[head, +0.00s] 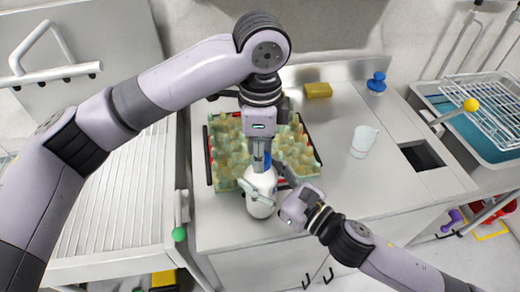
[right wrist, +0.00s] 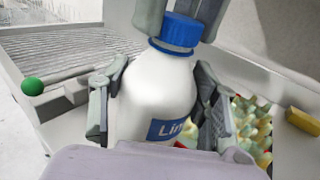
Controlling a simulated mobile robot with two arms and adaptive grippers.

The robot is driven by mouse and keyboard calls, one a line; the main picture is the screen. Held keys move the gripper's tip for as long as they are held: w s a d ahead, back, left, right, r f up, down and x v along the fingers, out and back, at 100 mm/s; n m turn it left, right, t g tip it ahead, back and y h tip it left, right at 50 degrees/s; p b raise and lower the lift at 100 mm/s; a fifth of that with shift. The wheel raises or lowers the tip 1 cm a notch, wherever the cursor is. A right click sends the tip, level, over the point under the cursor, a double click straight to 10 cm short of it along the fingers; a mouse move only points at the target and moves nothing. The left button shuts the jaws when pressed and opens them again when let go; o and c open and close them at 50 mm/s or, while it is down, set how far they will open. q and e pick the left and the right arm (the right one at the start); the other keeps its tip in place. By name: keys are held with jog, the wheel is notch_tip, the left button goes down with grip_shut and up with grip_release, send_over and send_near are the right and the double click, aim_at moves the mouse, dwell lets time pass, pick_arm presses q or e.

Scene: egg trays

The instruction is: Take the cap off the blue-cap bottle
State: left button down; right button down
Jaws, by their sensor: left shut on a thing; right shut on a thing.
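The white bottle (head: 260,207) stands near the front edge of the metal counter. In the right wrist view the bottle (right wrist: 158,95) fills the middle, with part of a blue label showing. Its blue cap (right wrist: 178,33) sits on the neck, with no clear gap below it. The cap (head: 267,160) is mostly hidden in the head view. My left gripper (head: 261,158) comes down from above and is shut on the cap. My right gripper (head: 265,184) is shut around the bottle's body, with a finger on each side.
An egg tray (head: 212,178) full of eggs lies right behind the bottle. A yellow sponge (head: 318,90), a blue knobbed object (head: 377,82) and a white cup (head: 363,142) stand farther back and right. A square opening (head: 422,155) is cut in the counter.

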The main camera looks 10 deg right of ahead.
pick_arm(q)
jog(key=n, duration=0.6)
jog(key=shift+s, duration=0.1)
jog(key=n, duration=1.2)
jog(key=shift+s+d+r, duration=0.1)
jog(key=n, duration=0.3)
jog(key=shift+d+n, duration=0.1)
jog(key=shift+n, duration=0.2)
jog(key=n, duration=0.4)
jog(key=shift+r, duration=0.1)
jog(key=shift+d+r, duration=0.1)
jog(key=shift+r, duration=0.9)
